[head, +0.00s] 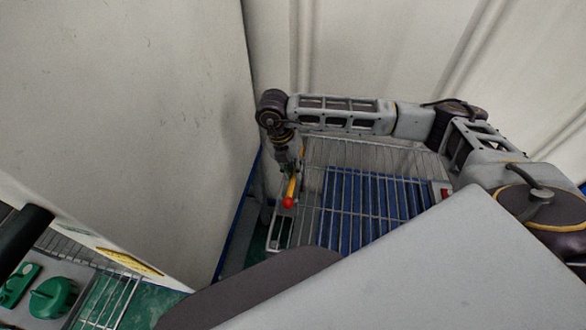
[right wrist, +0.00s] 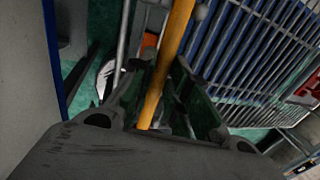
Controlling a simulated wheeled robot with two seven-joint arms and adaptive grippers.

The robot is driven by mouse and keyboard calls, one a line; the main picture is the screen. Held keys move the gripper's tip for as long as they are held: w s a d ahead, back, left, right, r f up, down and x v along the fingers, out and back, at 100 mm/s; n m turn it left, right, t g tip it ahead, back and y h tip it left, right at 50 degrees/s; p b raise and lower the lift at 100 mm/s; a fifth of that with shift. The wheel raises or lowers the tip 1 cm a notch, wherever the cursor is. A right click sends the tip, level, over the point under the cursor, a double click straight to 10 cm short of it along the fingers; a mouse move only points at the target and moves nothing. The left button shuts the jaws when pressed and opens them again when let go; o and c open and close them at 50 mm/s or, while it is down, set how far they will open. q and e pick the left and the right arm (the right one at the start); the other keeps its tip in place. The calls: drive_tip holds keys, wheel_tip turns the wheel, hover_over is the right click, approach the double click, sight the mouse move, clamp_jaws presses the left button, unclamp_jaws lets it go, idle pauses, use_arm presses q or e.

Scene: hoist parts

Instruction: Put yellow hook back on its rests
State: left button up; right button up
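The yellow hook (head: 292,187) shows in the head view as a slim yellow rod with a red end, slanting below my right gripper (head: 287,160). In the right wrist view the yellow rod (right wrist: 170,65) runs between the two fingers of my right gripper (right wrist: 158,75), which look closed around it. The gripper is above the left end of a wire rack. The rod's upper part is hidden by the gripper in the head view. I cannot make out the rests. My left gripper is not in view.
The wire rack (head: 325,150) holds blue slats (head: 360,205), with a small red part (head: 445,192) at its right. A pale panel (head: 160,120) stands close at the left. Green parts (head: 52,298) lie at the lower left. Pale curtain-like walls (head: 400,50) close the back.

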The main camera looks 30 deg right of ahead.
drive_tip(key=o, duration=0.3)
drive_tip(key=shift+r, duration=0.25)
drive_tip(key=shift+r+p, duration=0.5)
drive_tip(key=shift+p, duration=0.15)
drive_tip(key=shift+b+v, duration=1.05)
drive_tip(key=shift+v, duration=4.9)
drive_tip(key=shift+s+f, duration=0.1)
